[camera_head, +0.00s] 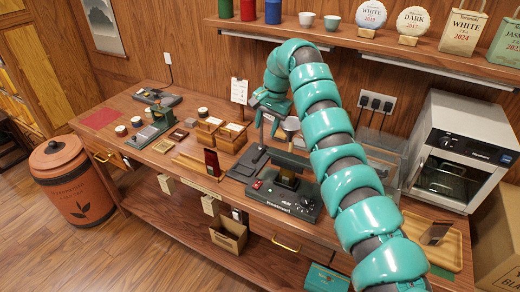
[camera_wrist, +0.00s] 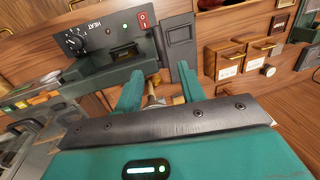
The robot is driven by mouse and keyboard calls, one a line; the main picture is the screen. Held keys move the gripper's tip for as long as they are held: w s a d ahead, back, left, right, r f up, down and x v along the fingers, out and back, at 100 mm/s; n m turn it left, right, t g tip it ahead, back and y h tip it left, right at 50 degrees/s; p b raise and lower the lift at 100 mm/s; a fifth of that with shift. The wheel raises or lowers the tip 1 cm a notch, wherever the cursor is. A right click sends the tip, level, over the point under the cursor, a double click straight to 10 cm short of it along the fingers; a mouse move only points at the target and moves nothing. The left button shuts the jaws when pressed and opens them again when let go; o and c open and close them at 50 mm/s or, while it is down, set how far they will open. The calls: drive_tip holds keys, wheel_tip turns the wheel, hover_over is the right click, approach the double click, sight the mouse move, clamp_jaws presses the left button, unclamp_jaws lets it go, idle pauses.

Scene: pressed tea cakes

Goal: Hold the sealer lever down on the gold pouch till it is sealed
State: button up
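The heat sealer (camera_head: 282,199) is a dark block on the front of the bench, with a red switch at its left. In the wrist view the sealer (camera_wrist: 85,38) shows its HEAT dial, a small green light and the red switch. A dark lever bar (camera_head: 288,160) crosses above a small gold patch, likely the gold pouch (camera_head: 288,182), which is mostly hidden. My gripper (camera_head: 267,122) is above and behind the sealer; its teal fingers (camera_wrist: 160,90) are apart. Small pale and tan pieces show between them in the wrist view; I cannot tell whether they touch.
Wooden boxes (camera_head: 207,131), a dark red packet (camera_head: 212,163) and a green press (camera_head: 150,130) stand left of the sealer. A white oven (camera_head: 462,148) and a wooden tray (camera_head: 440,232) are at the right. A shelf (camera_head: 380,42) runs above, near my arm.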

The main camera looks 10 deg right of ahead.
sight(259, 154)
drive_tip(key=f+p, duration=0.1)
drive_tip(key=f, duration=0.3)
drive_tip(key=a+f+p, duration=0.1)
drive_tip(key=f, duration=0.3)
drive_tip(key=w+a+f+p, duration=0.1)
drive_tip(key=f+p, duration=0.1)
drive_tip(key=f, duration=0.2)
drive_tip(key=shift+w, duration=0.1)
drive_tip(key=shift+r, duration=0.1)
clamp_jaws()
